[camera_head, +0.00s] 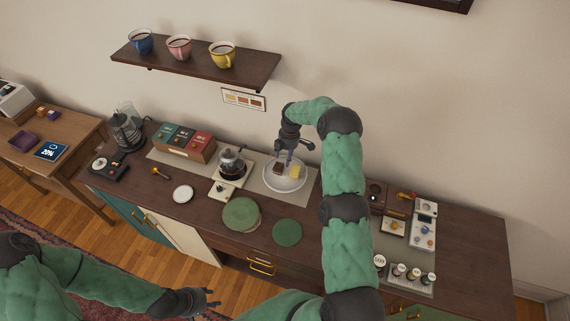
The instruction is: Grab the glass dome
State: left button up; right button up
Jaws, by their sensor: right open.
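A round white plate (283,187) on the counter holds a dark brown cake piece (278,168) and a yellow cake piece (295,172). I cannot make out a clear outline of the glass dome; the plate looks like its likeliest place. My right gripper (287,158) is open and points down just above the back of the plate. Whether its fingers touch any glass there cannot be told. My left gripper (215,298) is low at the bottom of the view, in front of the counter, empty with fingertips apart.
Green round mats (287,232) lie in front. A wall shelf (190,66) with three cups hangs above. Small devices (424,225) stand to the right.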

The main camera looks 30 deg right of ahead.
jog(key=shift+s+f, duration=0.1)
jog(key=shift+f, duration=0.1)
jog(key=c, duration=0.4)
grip_shut()
jog(key=shift+r, duration=0.15)
